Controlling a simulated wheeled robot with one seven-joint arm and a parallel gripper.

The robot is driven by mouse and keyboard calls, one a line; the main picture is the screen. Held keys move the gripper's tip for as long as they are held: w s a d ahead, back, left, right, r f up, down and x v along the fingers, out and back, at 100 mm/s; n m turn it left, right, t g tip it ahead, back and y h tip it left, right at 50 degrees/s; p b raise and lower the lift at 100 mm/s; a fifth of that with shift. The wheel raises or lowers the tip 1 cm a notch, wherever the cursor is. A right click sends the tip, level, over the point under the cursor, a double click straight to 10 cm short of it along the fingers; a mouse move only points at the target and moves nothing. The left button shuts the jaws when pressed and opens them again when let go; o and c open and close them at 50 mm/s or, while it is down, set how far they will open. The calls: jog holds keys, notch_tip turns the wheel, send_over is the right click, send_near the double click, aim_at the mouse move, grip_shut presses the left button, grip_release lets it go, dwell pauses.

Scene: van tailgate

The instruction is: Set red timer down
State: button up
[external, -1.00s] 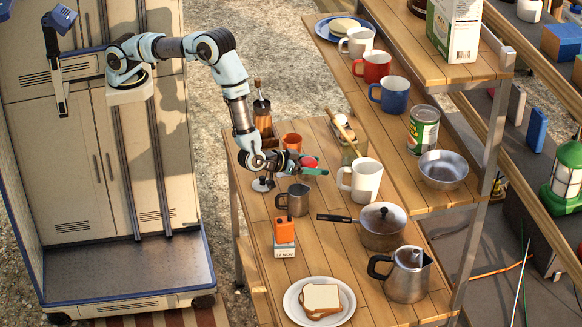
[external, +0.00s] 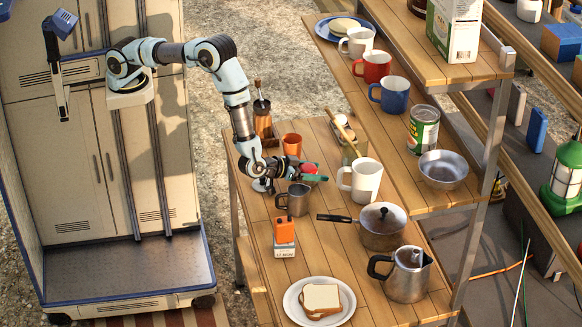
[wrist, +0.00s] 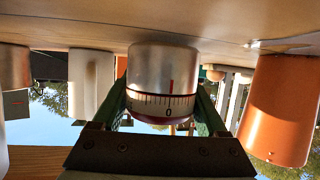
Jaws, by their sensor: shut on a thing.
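The red timer (external: 310,169) is in my gripper (external: 313,178), low over the lower wooden table, right of the orange cup. In the wrist view, which is upside down, the timer (wrist: 162,82) shows a silver body, a white number scale with a red mark, and a dark red end. The green fingers of my gripper (wrist: 163,110) are shut on its two sides. The timer looks upright, its silver end close to the table top (wrist: 100,25); I cannot tell whether it touches.
The orange cup (external: 291,145) stands close by. An orange-and-white device (external: 284,236) and a sandwich plate (external: 296,312) are nearer.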

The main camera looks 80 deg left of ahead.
jog(key=shift+s+a+f+b, duration=0.1)
jog(key=shift+f+b, duration=0.2)
jog(key=shift+f, duration=0.15)
jog(key=shift+s+a+f+b, duration=0.1)
jog(key=shift+f+b, duration=0.2)
jog(key=shift+f, duration=0.15)
jog(key=o, duration=1.5)
jog(key=shift+c, duration=0.2)
jog(key=shift+s+d, duration=0.15)
jog(key=shift+s, duration=0.1)
jog(key=b+v, duration=0.1)
jog(key=v, duration=0.2)
jog(key=b+v, duration=0.1)
jog(key=v, duration=0.3)
jog(key=r+b+v, duration=0.1)
jog(key=v, duration=0.2)
jog(key=shift+d+r, duration=0.1)
jog(key=shift+r, duration=0.15)
jog(key=w+a+r+m+g+h+p, duration=0.2)
jog(key=w+a+r+g+h, duration=0.25)
jog(key=a+r, duration=0.75)
jog(key=s+a+m+g+y+b, duration=0.1)
jog(key=s+a+g, duration=0.6)
jog(key=s+a, duration=1.3)
jog(key=a+y+b, duration=0.1)
jog(key=a, duration=0.2)
jog(key=shift+a+f, duration=0.3)
jog(key=shift+a, duration=0.05)
